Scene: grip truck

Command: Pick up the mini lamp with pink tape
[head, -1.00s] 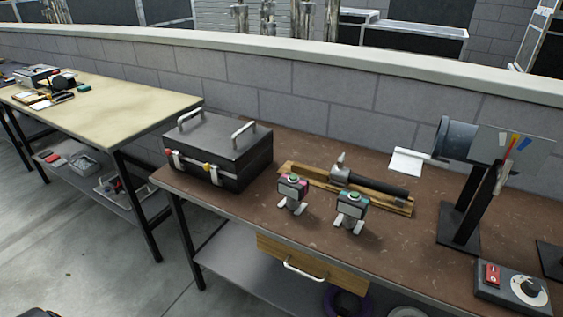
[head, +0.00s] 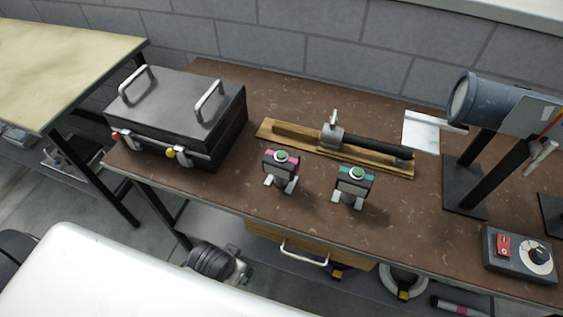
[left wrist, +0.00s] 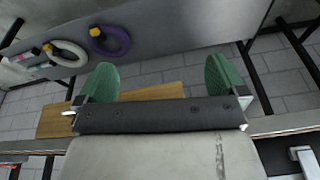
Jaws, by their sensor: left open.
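The mini lamp with pink tape (head: 281,171) stands upright on the brown workbench (head: 225,205), near its front edge. It is a small dark box with a pink band, a green top and light feet. A similar mini lamp with teal tape (head: 352,187) stands to its right, apart from it. My left gripper (left wrist: 162,80) shows green fingers spread wide with nothing between them. It is in front of the bench, low near the drawer, away from both lamps. Neither lamp shows in the left wrist view. My right gripper is not in view.
A black toolbox (head: 180,110) stands left of the lamps. A hammer-like tool (head: 370,147) lies on a wooden board (head: 270,132) behind them. A lamp-like device on a stand (head: 485,105) and a switch box (head: 520,256) are at right. A wooden drawer (head: 345,264) is below.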

